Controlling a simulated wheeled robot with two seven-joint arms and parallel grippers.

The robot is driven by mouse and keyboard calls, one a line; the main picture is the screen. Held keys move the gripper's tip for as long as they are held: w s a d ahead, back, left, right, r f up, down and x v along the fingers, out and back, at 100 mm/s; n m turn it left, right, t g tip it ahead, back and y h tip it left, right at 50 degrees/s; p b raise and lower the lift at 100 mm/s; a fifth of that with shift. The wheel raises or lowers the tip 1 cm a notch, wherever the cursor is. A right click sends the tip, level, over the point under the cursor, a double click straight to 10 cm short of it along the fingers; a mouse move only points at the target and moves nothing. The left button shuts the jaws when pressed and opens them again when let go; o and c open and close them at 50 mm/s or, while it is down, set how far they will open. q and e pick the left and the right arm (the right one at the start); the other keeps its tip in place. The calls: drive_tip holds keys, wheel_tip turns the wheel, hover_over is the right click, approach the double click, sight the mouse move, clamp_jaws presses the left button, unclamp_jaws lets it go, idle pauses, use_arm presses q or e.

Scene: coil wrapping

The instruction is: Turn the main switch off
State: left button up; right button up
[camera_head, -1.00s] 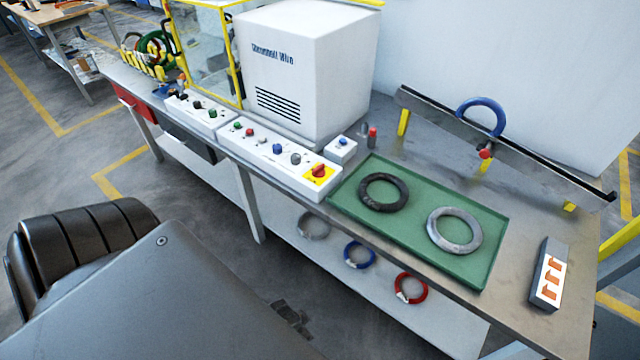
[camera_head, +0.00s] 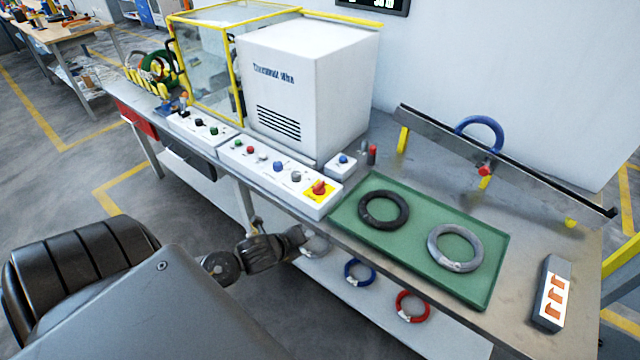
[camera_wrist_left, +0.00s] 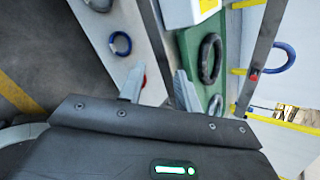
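The main switch (camera_head: 319,188) is a red rotary knob on a yellow plate, at the right end of the long white control panel (camera_head: 262,166). In the left wrist view only part of the yellow plate (camera_wrist_left: 208,5) shows at the top edge; the red knob is out of frame. My left gripper (camera_wrist_left: 158,88) has its two fingers apart, with nothing between them. In the head view my left gripper (camera_head: 300,238) is by the table's front edge, below and apart from the switch. My right gripper is not in view.
A green tray (camera_head: 345,225) with a black coil (camera_head: 383,209) and a grey coil (camera_head: 454,248) lies right of the panel. A small white box with a blue button (camera_head: 341,166) stands behind the switch. Several coils lie on the lower shelf. The floor before the table is clear.

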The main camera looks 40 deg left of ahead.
sight(320, 183)
use_arm(q)
drive_tip(key=w+a+r+m+t, duration=0.3)
drive_tip(key=w+a+r+m, duration=0.45)
drive_tip(key=m, duration=0.45)
drive_tip(key=shift+h, duration=0.4)
drive_tip(key=x, duration=0.4)
drive_tip(key=p+x, duration=0.1)
drive_tip(key=x, duration=0.2)
drive_tip(key=p+x, duration=0.1)
drive_tip(key=x, duration=0.3)
drive_tip(key=shift+w+a+f, duration=0.2)
drive_tip(key=shift+f, duration=0.2)
clamp_jaws()
